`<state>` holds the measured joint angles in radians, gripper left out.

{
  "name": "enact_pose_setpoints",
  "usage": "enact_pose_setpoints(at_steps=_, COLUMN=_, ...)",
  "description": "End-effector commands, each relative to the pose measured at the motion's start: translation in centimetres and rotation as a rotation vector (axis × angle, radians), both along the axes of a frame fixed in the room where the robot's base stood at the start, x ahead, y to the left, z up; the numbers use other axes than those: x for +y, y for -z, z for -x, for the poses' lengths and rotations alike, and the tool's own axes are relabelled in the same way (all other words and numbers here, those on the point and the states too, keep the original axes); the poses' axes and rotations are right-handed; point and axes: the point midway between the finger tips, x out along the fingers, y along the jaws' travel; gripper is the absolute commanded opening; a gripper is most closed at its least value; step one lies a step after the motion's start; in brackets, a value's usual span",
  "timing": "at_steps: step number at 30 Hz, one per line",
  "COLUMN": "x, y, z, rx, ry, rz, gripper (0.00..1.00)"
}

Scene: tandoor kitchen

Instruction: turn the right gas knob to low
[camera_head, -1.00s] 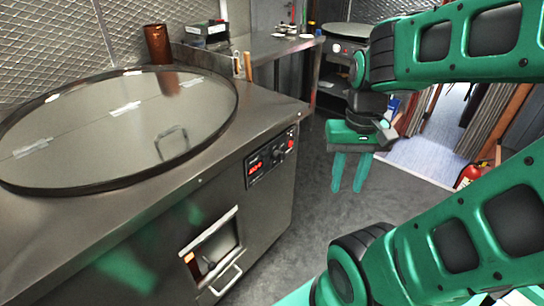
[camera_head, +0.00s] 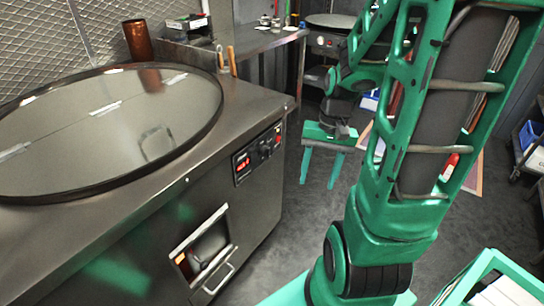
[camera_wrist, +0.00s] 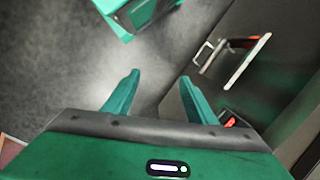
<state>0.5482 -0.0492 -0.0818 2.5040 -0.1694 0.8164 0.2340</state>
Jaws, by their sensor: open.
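A control panel (camera_head: 258,152) with a red lit display and dark knobs is on the front of the large steel tandoor counter (camera_head: 150,225). A second appliance (camera_head: 322,42) with small knobs on its front stands at the back under a round plate. I cannot tell which one has the right gas knob, nor any knob's setting. My gripper (camera_head: 320,182) hangs fingers down over the floor, right of the panel and apart from it. It is open and empty, its fingers spread in the wrist view (camera_wrist: 160,78). There the panel's red display (camera_wrist: 230,121) is partly hidden behind my gripper.
A copper cup (camera_head: 137,40) and a side table (camera_head: 245,40) stand behind. Grey floor is clear around my gripper.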

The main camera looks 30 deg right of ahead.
Motion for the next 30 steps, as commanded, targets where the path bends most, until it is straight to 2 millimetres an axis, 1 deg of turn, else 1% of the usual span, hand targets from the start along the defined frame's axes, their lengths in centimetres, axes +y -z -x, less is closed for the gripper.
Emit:
enact_pose_setpoints(at_steps=1, x=-0.2, y=1.4, z=-0.6, rx=0.009, ry=0.033, rz=-0.036, gripper=0.51)
enact_pose_setpoints(at_steps=6, x=-0.1, y=5.4, z=-3.0, rx=0.003, ry=0.144, rz=-0.161, gripper=0.51)
enact_pose_setpoints(at_steps=12, x=0.3, y=9.6, z=-5.6, rx=-0.02, ry=0.305, rz=-0.34, gripper=0.51)
enact_pose_setpoints(at_steps=15, x=0.5, y=11.4, z=-7.0, rx=-0.041, ry=0.398, rz=-0.437, gripper=0.51)
enact_pose_setpoints(at_steps=18, x=0.7, y=12.8, z=-8.4, rx=-0.062, ry=0.498, rz=-0.543, gripper=0.51)
enact_pose_setpoints(at_steps=22, x=0.7, y=14.2, z=-10.3, rx=-0.098, ry=0.638, rz=-0.69, gripper=0.51)
enact_pose_setpoints(at_steps=26, x=0.2, y=14.9, z=-12.4, rx=-0.14, ry=0.79, rz=-0.848, gripper=0.51)
enact_pose_setpoints(at_steps=30, x=-1.1, y=15.1, z=-14.5, rx=-0.192, ry=0.964, rz=-1.027, gripper=0.51)
